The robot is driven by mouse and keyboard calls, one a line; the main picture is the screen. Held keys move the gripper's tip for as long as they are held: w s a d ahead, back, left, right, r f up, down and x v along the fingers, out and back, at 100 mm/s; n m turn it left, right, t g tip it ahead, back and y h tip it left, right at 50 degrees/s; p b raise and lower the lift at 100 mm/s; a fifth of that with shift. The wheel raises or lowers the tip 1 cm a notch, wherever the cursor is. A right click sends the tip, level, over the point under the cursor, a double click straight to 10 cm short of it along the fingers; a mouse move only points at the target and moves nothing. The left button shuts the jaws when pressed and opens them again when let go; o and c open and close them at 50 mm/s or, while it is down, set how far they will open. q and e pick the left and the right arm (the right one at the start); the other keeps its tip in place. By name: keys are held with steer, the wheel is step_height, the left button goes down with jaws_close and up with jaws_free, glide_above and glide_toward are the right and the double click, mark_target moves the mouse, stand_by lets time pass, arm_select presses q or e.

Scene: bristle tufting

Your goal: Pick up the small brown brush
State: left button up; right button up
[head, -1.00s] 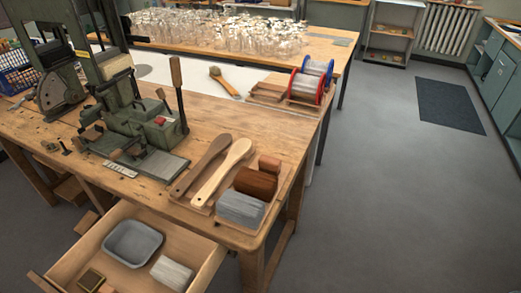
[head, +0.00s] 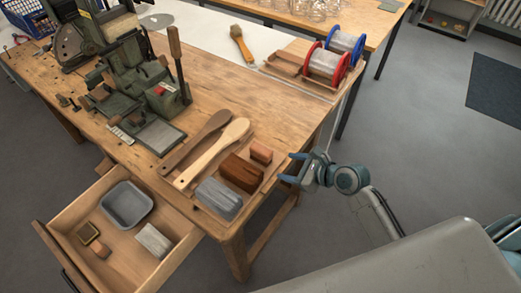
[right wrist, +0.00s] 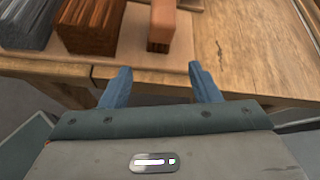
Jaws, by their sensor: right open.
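A small brown block (head: 261,152) lies at the right end of a thin wooden board (head: 222,217) near the table's front right corner. It also shows in the right wrist view (right wrist: 161,24), and I cannot tell whether it is a brush. In the wrist view the block lies ahead, between the lines of the fingers (right wrist: 159,72). My left gripper is out of view.
A larger red-brown bundle (head: 241,173) and a grey bundle (head: 218,198) share the board, beside two wooden paddle shapes (head: 212,152). Two wire spools (head: 326,64) stand behind. A green machine (head: 133,90) stands left. An open drawer (head: 185,248) juts out in front.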

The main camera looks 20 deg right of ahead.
mark_target(268, 153)
steer(key=w+a, duration=0.2)
steer(key=w, duration=0.1)
steer(key=w+a+m+p, duration=0.1)
steer(key=w+a, duration=0.1)
steer(key=w+a+f+m+y, duration=0.1)
steer(key=w+a, duration=0.1)
steer(key=w, duration=0.1)
steer(key=shift+w+a, duration=0.35)
steer(key=shift+r, duration=0.1)
steer(key=shift+s, duration=0.1)
steer(key=shift+c, duration=0.3)
steer(key=c, duration=1.1)
